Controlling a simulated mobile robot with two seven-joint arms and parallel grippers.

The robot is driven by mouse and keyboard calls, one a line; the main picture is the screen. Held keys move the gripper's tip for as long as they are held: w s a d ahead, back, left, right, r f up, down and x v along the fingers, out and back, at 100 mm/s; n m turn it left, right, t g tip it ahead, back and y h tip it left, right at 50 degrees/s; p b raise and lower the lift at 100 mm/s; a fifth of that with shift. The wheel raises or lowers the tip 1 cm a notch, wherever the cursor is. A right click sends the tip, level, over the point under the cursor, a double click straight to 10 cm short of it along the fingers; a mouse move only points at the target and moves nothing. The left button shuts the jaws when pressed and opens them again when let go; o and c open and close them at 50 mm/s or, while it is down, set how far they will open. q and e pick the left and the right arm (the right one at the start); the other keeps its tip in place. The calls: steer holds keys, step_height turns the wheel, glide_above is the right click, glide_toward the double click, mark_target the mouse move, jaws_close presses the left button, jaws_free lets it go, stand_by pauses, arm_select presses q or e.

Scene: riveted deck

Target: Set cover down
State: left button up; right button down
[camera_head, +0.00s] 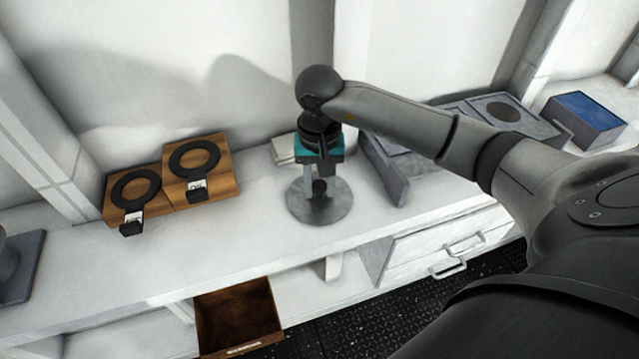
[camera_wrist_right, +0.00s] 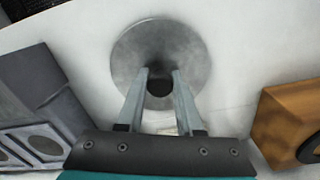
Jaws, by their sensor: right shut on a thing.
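The cover (camera_head: 299,205) is a round grey metal disc with a dark knob at its middle. It lies level at the white counter, in the centre of the head view; I cannot tell whether its underside touches the counter. My right gripper (camera_head: 319,187) points straight down and is shut on the knob. In the right wrist view the cover (camera_wrist_right: 130,45) spreads beyond the two fingers (camera_wrist_right: 161,78), which stand on both sides of the dark knob. My left gripper is not in view.
Two wooden blocks with black rings (camera_head: 200,180) stand left on the counter (camera_head: 245,235). A grey box with a round opening (camera_head: 520,125) and a blue-topped box (camera_head: 590,110) stand right. An open brown drawer (camera_head: 235,310) juts out below. The counter left of the cover is clear.

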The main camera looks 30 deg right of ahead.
mark_target(319, 185)
steer(key=shift+f, duration=0.2)
steer(key=c, duration=0.6)
jaws_free()
steer(key=shift+o, duration=0.2)
steer(key=shift+r, duration=0.15)
step_height(319, 185, up, 12)
steer(key=shift+b, duration=0.4)
steer(key=shift+r, duration=0.1)
